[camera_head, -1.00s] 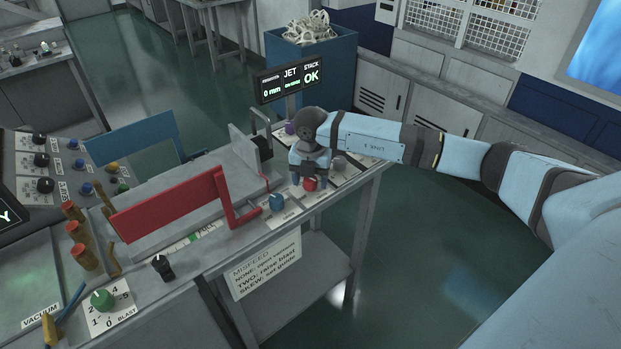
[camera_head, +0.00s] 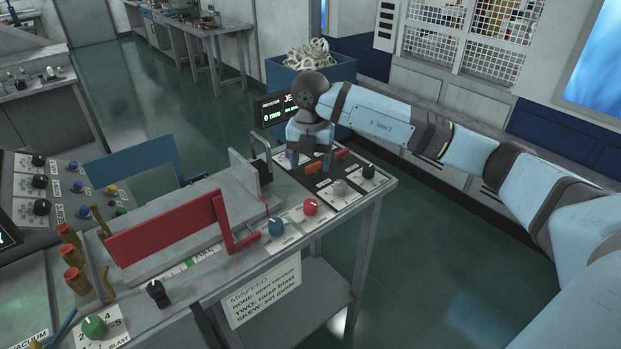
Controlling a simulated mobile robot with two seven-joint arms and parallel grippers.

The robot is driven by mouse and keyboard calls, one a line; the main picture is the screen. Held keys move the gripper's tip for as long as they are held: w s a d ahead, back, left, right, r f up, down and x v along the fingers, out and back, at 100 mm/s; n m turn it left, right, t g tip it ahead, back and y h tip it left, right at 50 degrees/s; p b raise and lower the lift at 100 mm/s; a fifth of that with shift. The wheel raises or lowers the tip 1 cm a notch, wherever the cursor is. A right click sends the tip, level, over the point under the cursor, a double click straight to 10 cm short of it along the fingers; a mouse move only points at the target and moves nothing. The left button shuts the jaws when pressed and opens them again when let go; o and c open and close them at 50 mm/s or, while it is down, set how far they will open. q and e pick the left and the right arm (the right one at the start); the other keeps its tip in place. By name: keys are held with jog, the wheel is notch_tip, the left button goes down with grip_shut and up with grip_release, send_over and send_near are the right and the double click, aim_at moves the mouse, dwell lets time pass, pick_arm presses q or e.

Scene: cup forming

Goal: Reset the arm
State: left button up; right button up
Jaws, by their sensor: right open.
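My right arm (camera_head: 375,118) comes in from the right over the far end of the machine bench. My right gripper (camera_head: 311,163) points down with its fingers apart and nothing between them. It is above the control panel (camera_head: 355,190), behind the red knob (camera_head: 310,207) and near small red switches (camera_head: 341,154). I cannot tell whether the fingertips touch the panel. My left gripper is not in view.
My arm partly hides the display (camera_head: 268,112). A blue bin (camera_head: 335,72) of pale rings stands behind. The floor (camera_head: 440,240) right of the bench is clear.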

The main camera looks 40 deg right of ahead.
jog(key=shift+r, duration=0.45)
jog(key=s+a+f+m+t+y+p, duration=0.15)
jog(key=s+a+y, duration=0.25)
jog(key=a+y, duration=0.4)
jog(key=s+a+f+t+y+p, duration=0.1)
jog(key=s+a+t+y, duration=0.3)
jog(key=a, duration=0.6)
jog(key=s+a+f+m+y+p, duration=0.1)
jog(key=s+a+y+p, duration=0.15)
jog(key=a+y, duration=0.6)
jog(key=s+d+f+m+t+h+p, duration=0.1)
jog(key=s+d+f+m+h, duration=0.3)
jog(key=s+f+m+h, duration=0.4)
jog(key=s+d+f+m+t+h+p, duration=0.1)
jog(key=s+d+f+m+t+h, duration=0.3)
jog(key=s+f+m+h, duration=0.4)
notch_tip(320, 180, down, 6)
jog(key=d+m+h, duration=0.1)
jog(key=m, duration=0.4)
jog(key=shift+s+d, duration=0.15)
jog(key=shift+s, duration=0.1)
